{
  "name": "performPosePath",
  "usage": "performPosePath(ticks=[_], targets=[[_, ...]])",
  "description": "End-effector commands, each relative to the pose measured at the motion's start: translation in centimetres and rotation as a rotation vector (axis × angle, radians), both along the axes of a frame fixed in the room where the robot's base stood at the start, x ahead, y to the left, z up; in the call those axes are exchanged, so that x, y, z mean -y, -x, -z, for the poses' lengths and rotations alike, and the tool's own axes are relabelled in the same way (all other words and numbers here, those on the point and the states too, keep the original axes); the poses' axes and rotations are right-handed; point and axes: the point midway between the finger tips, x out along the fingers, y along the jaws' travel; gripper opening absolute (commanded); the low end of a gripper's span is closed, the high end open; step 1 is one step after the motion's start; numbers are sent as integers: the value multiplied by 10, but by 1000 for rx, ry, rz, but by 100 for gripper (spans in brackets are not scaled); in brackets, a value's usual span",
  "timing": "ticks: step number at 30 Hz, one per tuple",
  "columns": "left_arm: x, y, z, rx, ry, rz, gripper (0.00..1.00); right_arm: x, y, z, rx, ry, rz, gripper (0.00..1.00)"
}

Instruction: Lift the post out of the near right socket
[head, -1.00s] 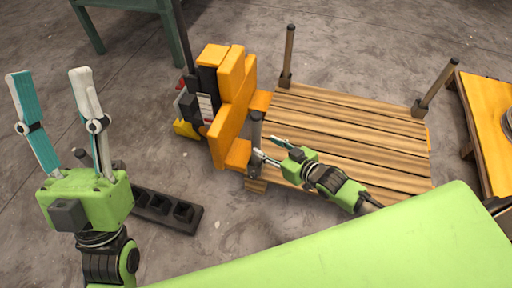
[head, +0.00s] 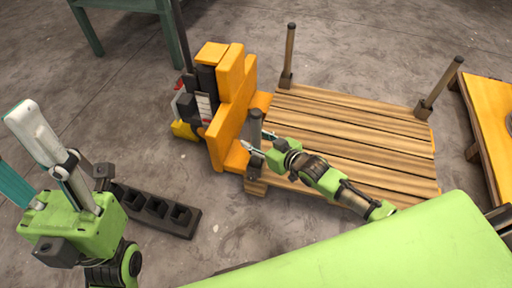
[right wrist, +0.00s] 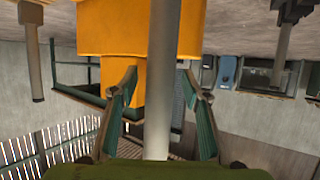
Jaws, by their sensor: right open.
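A grey post (head: 255,128) stands upright at the pallet's near left corner as pictured, beside the yellow truck. My right gripper (head: 258,144) reaches it from the right with its fingers open. In the right wrist view the post (right wrist: 161,75) runs between the two spread fingers (right wrist: 163,90), with gaps to either side. The wooden pallet (head: 350,125) also has a far left post (head: 289,55) and a far right post (head: 440,88). The pallet's near right corner is hidden in the head view. My left gripper (head: 14,138) has its fingers apart and empty, partly cut off at the left edge.
A yellow pallet truck (head: 232,100) stands against the pallet's left side, close to my right gripper. A black rack with square sockets (head: 165,210) lies on the floor beside my left gripper. A yellow-topped table (head: 488,120) is at the right. Floor between rack and pallet is clear.

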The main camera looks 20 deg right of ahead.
Motion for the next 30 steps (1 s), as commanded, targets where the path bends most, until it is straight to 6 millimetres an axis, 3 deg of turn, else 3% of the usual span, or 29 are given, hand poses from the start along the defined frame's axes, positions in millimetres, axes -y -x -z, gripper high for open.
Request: performPosePath(ticks=[3, 8, 20, 26, 30], targets=[[0, 0, -1, -1, 0, 0, 44, 0, 0, 0, -1, 0, 0, 43], [0, 0, 0, -1, 0, 0, 44, 0, 1, 0, -1, 0, 0, 1], [0, 0, -3, -2, -1, 0, 44, 0, 0, -5, 3, -1, 0, 0], [0, 0, -15, -3, -1, 0, 44, 0, 0, -27, 4, -1, 0, 0], [1, -4, -29, -16, -5, 0, 44, 0, 0, -51, 4, -2, -1, 0]])
